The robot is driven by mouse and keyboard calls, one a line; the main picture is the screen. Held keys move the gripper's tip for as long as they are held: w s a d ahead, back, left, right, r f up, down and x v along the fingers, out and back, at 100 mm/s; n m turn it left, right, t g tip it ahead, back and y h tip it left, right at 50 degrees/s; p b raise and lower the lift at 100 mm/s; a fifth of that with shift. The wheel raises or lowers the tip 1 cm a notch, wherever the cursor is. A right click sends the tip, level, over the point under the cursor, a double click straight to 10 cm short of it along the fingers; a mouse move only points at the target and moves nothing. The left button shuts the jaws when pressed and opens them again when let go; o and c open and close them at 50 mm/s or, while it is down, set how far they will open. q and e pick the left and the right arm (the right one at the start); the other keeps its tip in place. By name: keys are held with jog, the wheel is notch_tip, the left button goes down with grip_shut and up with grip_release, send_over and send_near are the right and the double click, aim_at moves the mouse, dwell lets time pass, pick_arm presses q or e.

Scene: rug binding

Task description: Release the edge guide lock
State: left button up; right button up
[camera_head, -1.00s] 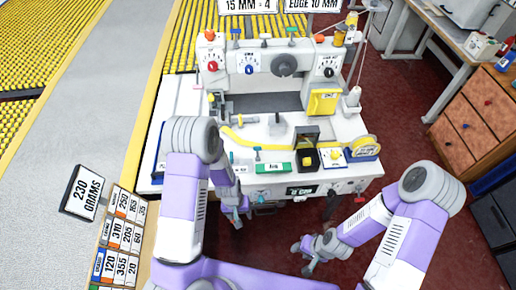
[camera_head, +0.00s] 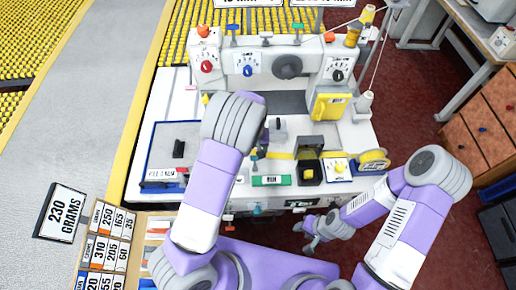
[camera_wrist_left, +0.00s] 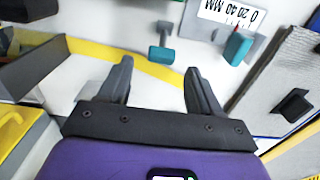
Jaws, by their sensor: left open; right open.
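In the left wrist view a teal-headed lever (camera_wrist_left: 161,54) stands on the white machine bed, beyond the fingertips. To its right, a teal pointer with a red tip (camera_wrist_left: 238,46) sits by a scale plate (camera_wrist_left: 228,14) marked 0 20 40 MM. I cannot tell which of these is the edge guide lock. My left gripper (camera_wrist_left: 157,78) is open and empty, its fingers apart from both parts. In the head view my left arm hides that gripper, and a small teal part (camera_head: 254,155) shows beside the arm. My right gripper (camera_head: 309,234) is open and empty before the machine's front.
A yellow strip (camera_wrist_left: 130,58) crosses the bed. The machine (camera_head: 285,65) has several dials and a yellow box (camera_head: 330,107). A green-labelled block (camera_head: 270,181) and a black open box (camera_head: 309,172) stand near the front edge. A label board (camera_head: 105,240) is at lower left.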

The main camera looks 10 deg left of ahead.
aim_at(255, 157)
pick_arm(q)
jog(key=f, duration=0.7)
jog(key=shift+s+f+b, duration=0.15)
jog(key=shift+s+b, duration=0.1)
jog(key=shift+b, duration=0.15)
jog(key=c, duration=1)
jog(key=shift+o, duration=0.2)
